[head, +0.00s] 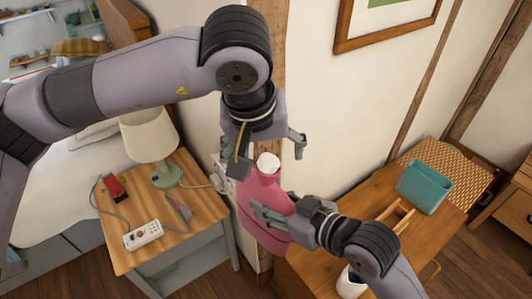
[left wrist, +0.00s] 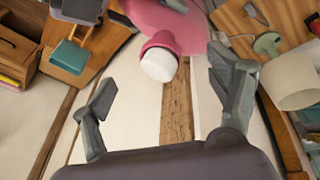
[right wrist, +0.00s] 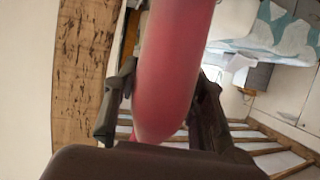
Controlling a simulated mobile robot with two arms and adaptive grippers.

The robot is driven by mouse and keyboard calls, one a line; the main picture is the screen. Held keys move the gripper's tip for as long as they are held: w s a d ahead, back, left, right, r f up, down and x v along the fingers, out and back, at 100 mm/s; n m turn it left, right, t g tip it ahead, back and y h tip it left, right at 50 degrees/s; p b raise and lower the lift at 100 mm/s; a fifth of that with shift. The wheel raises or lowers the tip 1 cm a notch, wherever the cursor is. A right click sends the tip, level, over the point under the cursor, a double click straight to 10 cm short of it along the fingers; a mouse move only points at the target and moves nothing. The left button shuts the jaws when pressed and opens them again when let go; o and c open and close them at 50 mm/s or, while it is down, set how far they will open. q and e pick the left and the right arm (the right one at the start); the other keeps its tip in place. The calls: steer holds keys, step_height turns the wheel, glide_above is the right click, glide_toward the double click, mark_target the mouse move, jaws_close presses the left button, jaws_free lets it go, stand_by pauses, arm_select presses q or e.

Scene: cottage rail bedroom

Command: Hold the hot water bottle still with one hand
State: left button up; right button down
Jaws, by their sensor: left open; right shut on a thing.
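The pink hot water bottle (head: 262,205) with a white cap (head: 267,163) is upright in the head view, beside the wooden post. My right gripper (head: 272,214) is shut on its body, with fingers on both sides in the right wrist view (right wrist: 158,105). My left gripper (head: 268,152) is open just above the cap, its fingers spread to either side. In the left wrist view the white cap (left wrist: 158,65) and pink neck lie between and beyond the open fingers (left wrist: 165,85), apart from them.
A wooden desk (head: 425,222) at right bears a teal tray (head: 424,186) and a white cup (head: 350,282). The wall stands close behind the bottle.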

mark_target(267, 159)
arm_select(q)
steer(key=c, duration=1.6)
steer(key=shift+o, duration=0.2)
steer(key=shift+f, duration=0.1)
steer(key=shift+f, duration=0.15)
steer(key=shift+v, duration=2.05)
steer(key=shift+w, duration=0.1)
